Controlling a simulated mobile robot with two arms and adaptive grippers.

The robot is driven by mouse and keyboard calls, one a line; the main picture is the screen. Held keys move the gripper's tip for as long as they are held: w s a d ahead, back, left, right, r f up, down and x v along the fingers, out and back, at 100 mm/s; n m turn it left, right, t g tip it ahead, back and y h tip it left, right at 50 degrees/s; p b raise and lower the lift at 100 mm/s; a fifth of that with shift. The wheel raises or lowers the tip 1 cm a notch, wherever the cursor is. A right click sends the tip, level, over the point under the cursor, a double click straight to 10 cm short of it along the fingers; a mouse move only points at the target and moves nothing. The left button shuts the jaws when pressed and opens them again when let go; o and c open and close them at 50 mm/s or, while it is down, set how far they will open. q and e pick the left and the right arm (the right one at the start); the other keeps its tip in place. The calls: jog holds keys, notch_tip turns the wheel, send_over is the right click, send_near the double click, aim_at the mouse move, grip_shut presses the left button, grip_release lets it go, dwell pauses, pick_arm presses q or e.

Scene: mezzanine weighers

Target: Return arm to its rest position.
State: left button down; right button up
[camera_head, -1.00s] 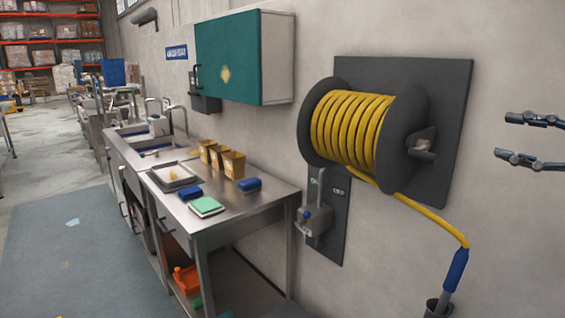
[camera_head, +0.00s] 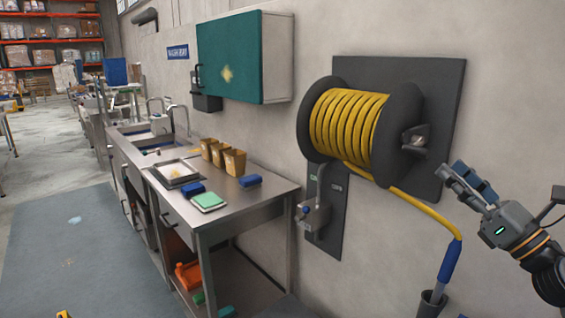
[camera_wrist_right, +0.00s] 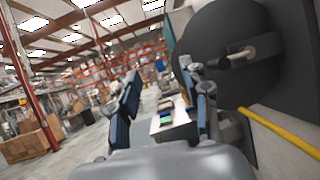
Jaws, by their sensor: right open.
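My right gripper (camera_head: 468,185) comes in from the right edge of the head view, in front of the wall. It is open and empty, and its fingers point up and left toward the hose reel. In the right wrist view, its two fingers (camera_wrist_right: 165,105) stand apart with nothing between them. The black hose reel (camera_head: 402,125) with its yellow hose (camera_head: 348,128) hangs on a dark wall plate to the left of the gripper. The gripper appears apart from the reel's handle (camera_head: 416,140). My left gripper is not clearly in view.
The yellow hose runs down to a blue nozzle (camera_head: 449,262) in a dark holder (camera_head: 433,299) below my right gripper. A steel table (camera_head: 232,211) with small boxes (camera_head: 233,161) and a teal wall cabinet (camera_head: 229,62) stand left.

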jog(key=s+f+m+g+h, duration=0.35)
jog(key=f+m+h, duration=0.45)
jog(key=f+m, duration=0.85)
jog(key=s+f+m+g+h, duration=0.3)
jog(key=s+f+m+h, duration=0.3)
jog(key=f+m, duration=1)
jog(key=s+a+f+m+g+y, duration=0.1)
jog(key=s+a+f+m+g, duration=0.2)
jog(key=s+a+f+g, duration=0.55)
jog(key=s+a+f+m+g+y, duration=0.1)
jog(key=s+a+f+m, duration=0.4)
jog(key=s, duration=0.8)
notch_tip(320, 180, down, 31)
jog(key=s+d+n+g+b, duration=0.1)
jog(key=s+d+g+b, duration=0.1)
jog(key=b, duration=0.1)
jog(key=s+d+f+g+b, duration=0.1)
jog(key=s+d+f+b, duration=0.1)
jog(key=s+f, duration=1.4)
notch_tip(320, 180, down, 2)
jog(key=shift+s+d+f, duration=0.1)
jog(key=shift+s+d, duration=0.15)
jog(key=shift+d, duration=0.35)
